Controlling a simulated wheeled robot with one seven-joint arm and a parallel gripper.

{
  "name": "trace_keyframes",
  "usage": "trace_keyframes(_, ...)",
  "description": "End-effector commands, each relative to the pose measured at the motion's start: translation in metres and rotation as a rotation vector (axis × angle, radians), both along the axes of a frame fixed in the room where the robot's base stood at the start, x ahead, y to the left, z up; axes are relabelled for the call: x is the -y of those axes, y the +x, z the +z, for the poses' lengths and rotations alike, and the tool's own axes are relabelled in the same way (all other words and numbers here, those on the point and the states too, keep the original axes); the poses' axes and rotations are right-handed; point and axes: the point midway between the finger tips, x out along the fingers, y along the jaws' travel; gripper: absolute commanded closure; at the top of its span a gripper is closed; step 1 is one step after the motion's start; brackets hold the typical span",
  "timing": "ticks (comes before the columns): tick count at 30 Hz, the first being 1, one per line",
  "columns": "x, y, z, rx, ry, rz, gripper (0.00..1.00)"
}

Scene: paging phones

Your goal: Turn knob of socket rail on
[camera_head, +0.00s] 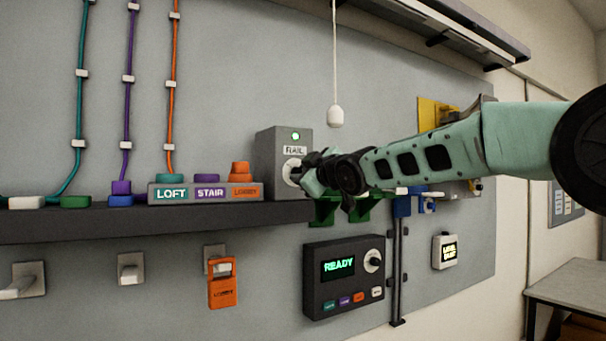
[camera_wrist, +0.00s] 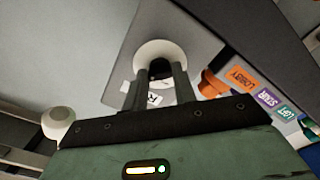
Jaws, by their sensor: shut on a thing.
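The socket rail's grey box (camera_head: 264,150) stands at the right end of the dark shelf, with a "RAIL" label and a lit green light on its upper front. Its round white dial (camera_head: 288,171) is partly hidden behind my gripper (camera_head: 303,175) in the head view. In the wrist view, the white dial (camera_wrist: 150,54) has a dark knob (camera_wrist: 160,68) at its middle. My gripper (camera_wrist: 158,80) has its two fingers around this knob, shut on it. The fingers hide part of the knob and label, so I cannot read the knob's setting.
The LOFT, STAIR and LOBBY block (camera_head: 205,193) stands left of the box on the shelf (camera_head: 120,222). A pull cord with a white end (camera_head: 335,116) hangs above my arm. A black READY panel (camera_head: 345,278) is below. Green brackets (camera_head: 325,211) sit under my gripper.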

Motion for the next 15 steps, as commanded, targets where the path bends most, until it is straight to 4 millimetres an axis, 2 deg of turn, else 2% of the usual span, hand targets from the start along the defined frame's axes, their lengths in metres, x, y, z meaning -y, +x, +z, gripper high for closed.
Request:
trace_keyframes(9, 0.0006, 0.0007, -0.0028, -0.007, 0.000, -0.001, 0.95)
trace_keyframes(10, 0.0006, 0.0007, -0.0029, -0.007, 0.000, -0.001, 0.67)
trace_keyframes(12, 0.0005, 0.0007, -0.0027, -0.006, 0.000, -0.002, 0.51)
trace_keyframes(15, 0.0003, 0.0006, -0.0021, -0.005, 0.000, -0.001, 0.51)
